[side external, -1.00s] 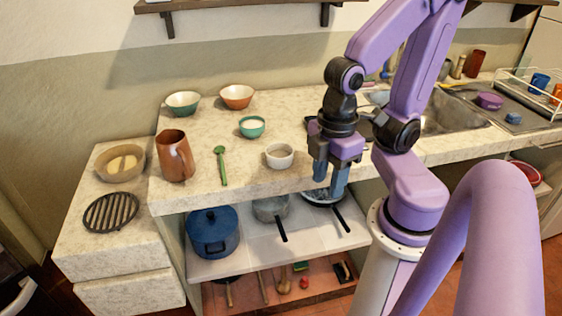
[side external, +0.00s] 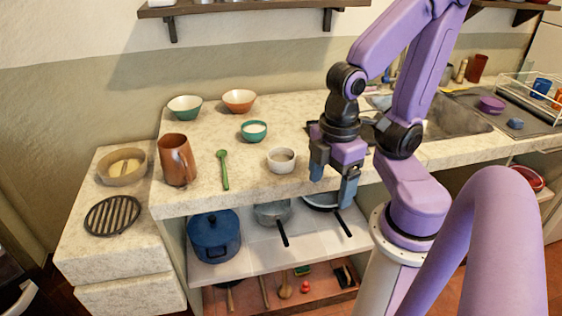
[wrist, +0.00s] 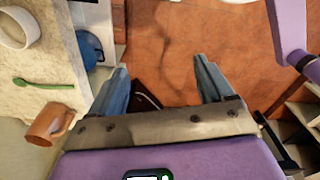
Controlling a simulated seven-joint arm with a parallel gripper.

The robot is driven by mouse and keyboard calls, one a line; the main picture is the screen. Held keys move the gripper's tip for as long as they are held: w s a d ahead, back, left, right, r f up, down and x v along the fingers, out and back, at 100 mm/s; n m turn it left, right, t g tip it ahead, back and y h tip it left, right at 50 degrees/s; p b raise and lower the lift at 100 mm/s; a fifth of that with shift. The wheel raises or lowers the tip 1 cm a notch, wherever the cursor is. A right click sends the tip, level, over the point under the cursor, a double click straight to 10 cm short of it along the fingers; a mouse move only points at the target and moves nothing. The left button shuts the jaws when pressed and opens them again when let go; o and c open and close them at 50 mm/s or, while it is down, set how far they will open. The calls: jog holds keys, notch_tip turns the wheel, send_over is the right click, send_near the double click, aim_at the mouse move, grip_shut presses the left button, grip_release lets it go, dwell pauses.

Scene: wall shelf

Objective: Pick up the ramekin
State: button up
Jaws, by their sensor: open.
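The ramekin, a small white cup (side external: 281,160), stands upright near the front edge of the counter. A white round dish at the upper left of the wrist view (wrist: 20,27) looks like the same ramekin, cut off by the frame. My gripper (side external: 333,176) is to the right of the ramekin, at the counter's front edge, pointing down and apart from it. Its blue-grey fingers are spread with nothing between them. In the wrist view, my gripper (wrist: 161,75) is over the floor, with the ramekin off to its left.
A green bowl (side external: 254,131), a green spoon (side external: 224,170) and a brown pitcher (side external: 177,160) share the counter (side external: 230,197). Two bowls stand behind. A blue pot (side external: 214,236) and pans sit on the shelf below.

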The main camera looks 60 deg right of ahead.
jog(key=shift+o, duration=1)
jog(key=n+t+h, duration=0.5)
jog(key=n+h, duration=0.5)
jog(key=h, duration=0.3)
send_near(283, 154)
jog(key=x, duration=0.6)
jog(key=shift+d+f, duration=0.1)
jog(key=shift+f, duration=0.05)
jog(key=c, duration=0.9)
